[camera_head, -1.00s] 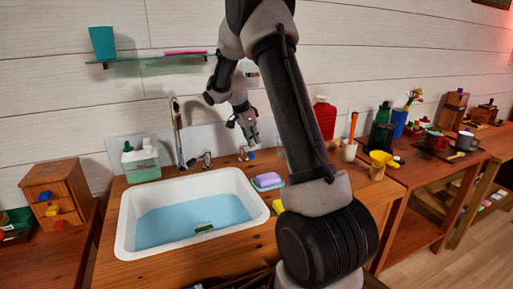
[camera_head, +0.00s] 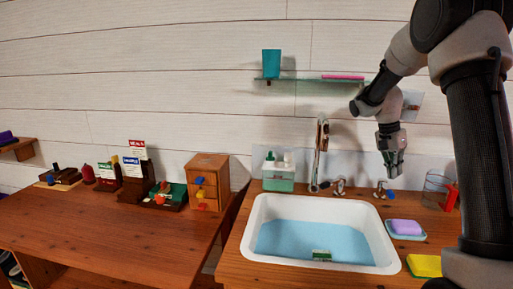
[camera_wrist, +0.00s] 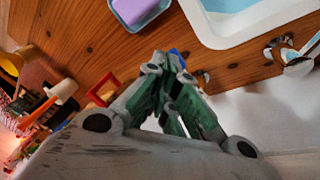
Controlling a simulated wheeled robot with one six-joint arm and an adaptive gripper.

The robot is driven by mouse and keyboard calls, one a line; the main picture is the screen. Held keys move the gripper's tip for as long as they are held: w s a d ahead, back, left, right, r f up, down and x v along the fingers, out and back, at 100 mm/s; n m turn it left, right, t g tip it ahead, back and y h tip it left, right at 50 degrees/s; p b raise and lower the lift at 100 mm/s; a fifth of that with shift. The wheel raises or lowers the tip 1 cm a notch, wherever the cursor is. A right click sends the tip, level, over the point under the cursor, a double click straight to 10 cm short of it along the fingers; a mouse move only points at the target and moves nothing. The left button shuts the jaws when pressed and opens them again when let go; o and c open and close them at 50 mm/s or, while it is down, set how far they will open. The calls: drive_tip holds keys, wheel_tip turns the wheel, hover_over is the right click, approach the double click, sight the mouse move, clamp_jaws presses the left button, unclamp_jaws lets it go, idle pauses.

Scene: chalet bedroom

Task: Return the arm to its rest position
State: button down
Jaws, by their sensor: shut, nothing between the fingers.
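My arm comes down from the upper right in the head view. My gripper (camera_head: 393,172) is shut and empty, pointing down above the back of the sink counter, near a blue-topped tap handle (camera_head: 380,187). In the wrist view my gripper (camera_wrist: 172,125) shows its green-grey fingers together, with wood counter and the white wall behind. I cannot tell from the views whether it touches the tap handle.
A white sink (camera_head: 250,228) with blue water is below left of the gripper. A soap dish with purple soap (camera_head: 405,227), a yellow sponge (camera_head: 424,265) and a tall faucet (camera_head: 320,155) are close by. A glass shelf (camera_head: 305,81) hangs above. A wooden table (camera_head: 100,225) is left.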

drive_tip(key=s+a+r+n+t+y, duration=0.1)
drive_tip(key=s+a+r+n, duration=0.2)
drive_tip(key=s, duration=0.7)
drive_tip(key=s+a+r+n+t+y, duration=0.1)
drive_tip(key=s+a+r+n, duration=0.3)
drive_tip(key=s, duration=0.7)
drive_tip(key=s+a+r+n+t+y, duration=0.1)
drive_tip(key=s+a+r+n+t, duration=0.2)
drive_tip(key=s, duration=0.7)
drive_tip(key=shift+s+a+r+n, duration=0.15)
drive_tip(key=shift+s+a+n, duration=0.35)
drive_tip(key=shift+n, duration=0.8)
drive_tip(key=shift+w+a, duration=0.1)
